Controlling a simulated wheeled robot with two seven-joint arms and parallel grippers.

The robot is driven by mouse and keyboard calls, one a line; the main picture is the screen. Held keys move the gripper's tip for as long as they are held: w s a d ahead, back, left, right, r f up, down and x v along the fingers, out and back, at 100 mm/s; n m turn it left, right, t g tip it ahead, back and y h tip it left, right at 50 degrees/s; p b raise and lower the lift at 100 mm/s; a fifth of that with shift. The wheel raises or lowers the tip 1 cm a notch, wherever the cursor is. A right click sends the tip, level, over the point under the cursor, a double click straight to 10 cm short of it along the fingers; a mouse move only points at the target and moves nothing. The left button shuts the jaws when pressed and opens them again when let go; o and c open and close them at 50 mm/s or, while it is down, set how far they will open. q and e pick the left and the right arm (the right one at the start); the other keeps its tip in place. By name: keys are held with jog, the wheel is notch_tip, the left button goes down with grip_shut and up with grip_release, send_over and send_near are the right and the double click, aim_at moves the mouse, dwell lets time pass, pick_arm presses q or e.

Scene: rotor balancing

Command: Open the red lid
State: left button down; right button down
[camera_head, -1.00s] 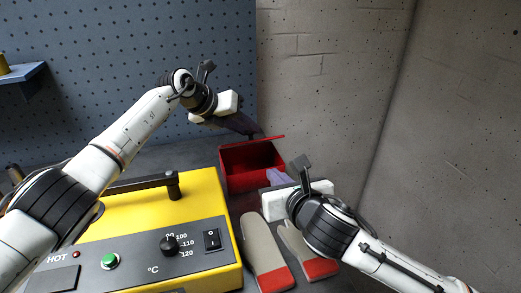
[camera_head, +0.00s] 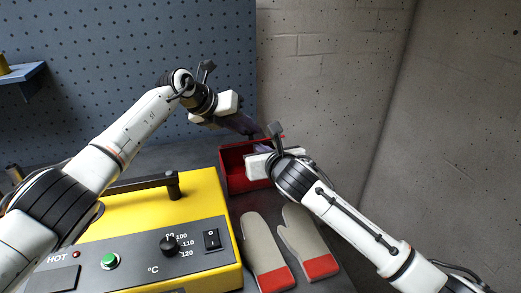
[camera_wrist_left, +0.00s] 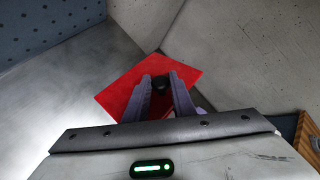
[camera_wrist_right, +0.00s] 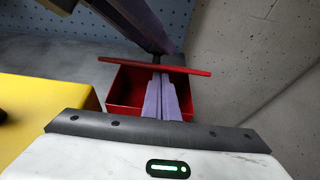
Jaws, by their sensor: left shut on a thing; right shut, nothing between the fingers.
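The red box (camera_head: 234,183) stands behind the yellow machine, its inside partly visible. The red lid (camera_wrist_left: 120,94) has a dark knob (camera_wrist_left: 160,83). My left gripper (camera_head: 254,131) is shut on the knob. In the right wrist view the lid (camera_wrist_right: 120,62) shows as a thin red strip above the box (camera_wrist_right: 122,88), with a gap between lid and box. My right gripper (camera_wrist_right: 161,82) is shut and empty, its fingers pointing over the box opening below the lid. In the head view its fingertips are largely hidden by its own body.
The yellow heater (camera_head: 200,205) with dial and switches stands left of the box. Two grey and red oven mitts (camera_head: 262,245) (camera_head: 305,240) lie in front of the box. A pegboard wall (camera_head: 120,60) and a concrete wall (camera_head: 320,80) close off the back.

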dwell(0.3)
pick_arm(q)
jog(key=shift+s+f, duration=0.1)
jog(key=shift+f, duration=0.1)
pick_arm(e)
jog(key=shift+w+a+r, duration=0.1)
jog(key=shift+w+r, duration=0.2)
jog(key=shift+r, duration=0.2)
jog(key=shift+w+r, duration=0.3)
jog(key=shift+r, duration=0.2)
pick_arm(q)
jog(key=shift+d, duration=0.1)
jog(key=c, duration=1.5)
grip_release()
pick_arm(e)
jog(key=shift+a+r, duration=0.1)
pick_arm(q)
jog(key=shift+s, duration=0.1)
